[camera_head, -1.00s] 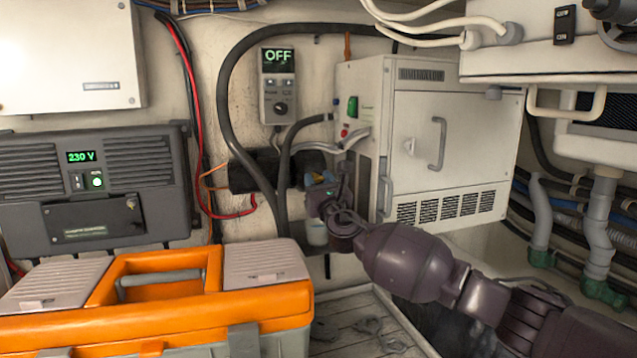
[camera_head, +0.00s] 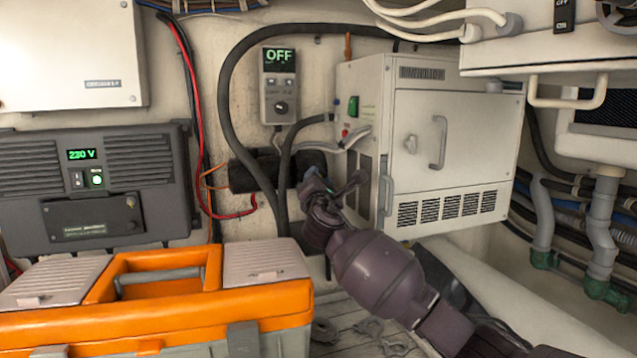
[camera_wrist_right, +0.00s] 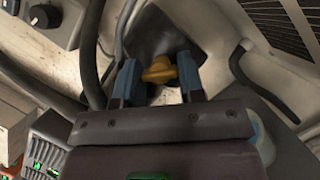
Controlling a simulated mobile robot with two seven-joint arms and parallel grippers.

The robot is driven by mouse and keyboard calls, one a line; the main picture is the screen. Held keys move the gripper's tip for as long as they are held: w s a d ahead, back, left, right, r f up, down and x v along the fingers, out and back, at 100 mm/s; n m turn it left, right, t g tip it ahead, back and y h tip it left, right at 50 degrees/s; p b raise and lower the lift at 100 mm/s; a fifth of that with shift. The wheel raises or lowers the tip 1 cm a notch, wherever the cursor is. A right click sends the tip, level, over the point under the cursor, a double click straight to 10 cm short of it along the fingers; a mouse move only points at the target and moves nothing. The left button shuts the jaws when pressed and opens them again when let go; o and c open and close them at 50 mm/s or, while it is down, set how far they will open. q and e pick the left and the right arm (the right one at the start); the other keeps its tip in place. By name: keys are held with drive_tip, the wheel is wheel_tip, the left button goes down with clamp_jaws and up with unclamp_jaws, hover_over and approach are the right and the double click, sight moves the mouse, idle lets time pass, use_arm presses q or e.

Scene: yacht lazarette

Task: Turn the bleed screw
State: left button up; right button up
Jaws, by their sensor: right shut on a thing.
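The bleed screw appears to be the yellow winged knob (camera_wrist_right: 159,70) in the right wrist view. It sits between the two blue fingertips of my right gripper (camera_wrist_right: 159,79), which is shut on it. In the head view my right gripper (camera_head: 312,186) is at the lower left of the white cabinet, in front of the wall. The knob is hidden there behind the gripper and wrist. My left gripper is not in view.
The white cabinet (camera_head: 450,150) stands just right of my gripper. Dark hoses (camera_head: 228,110) run close by on the left. A control panel reading OFF (camera_head: 279,95) hangs above. An orange toolbox (camera_head: 150,318) fills the lower left.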

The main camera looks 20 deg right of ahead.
use_arm(q)
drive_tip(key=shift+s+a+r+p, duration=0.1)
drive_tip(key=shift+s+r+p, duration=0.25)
drive_tip(key=shift+p, duration=0.6)
use_arm(e)
drive_tip(key=shift+a+r+m+g+h, duration=0.2)
drive_tip(key=shift+m+g, duration=0.45)
drive_tip(key=shift+m, duration=1.15)
drive_tip(key=shift+d+f+m+g+h, duration=0.15)
drive_tip(key=shift+m+g+h, duration=0.4)
drive_tip(key=shift+m, duration=1.25)
drive_tip(key=shift+a+r+m+g+h, duration=0.1)
drive_tip(key=shift+m+g, duration=0.7)
drive_tip(key=shift+m, duration=1)
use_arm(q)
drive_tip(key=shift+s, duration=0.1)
use_arm(e)
drive_tip(key=o, duration=0.9)
drive_tip(key=shift+o, duration=0.2)
use_arm(q)
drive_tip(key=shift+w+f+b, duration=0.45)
drive_tip(key=shift+b, duration=0.6)
use_arm(e)
drive_tip(key=v, duration=1)
drive_tip(key=shift+s, duration=0.45)
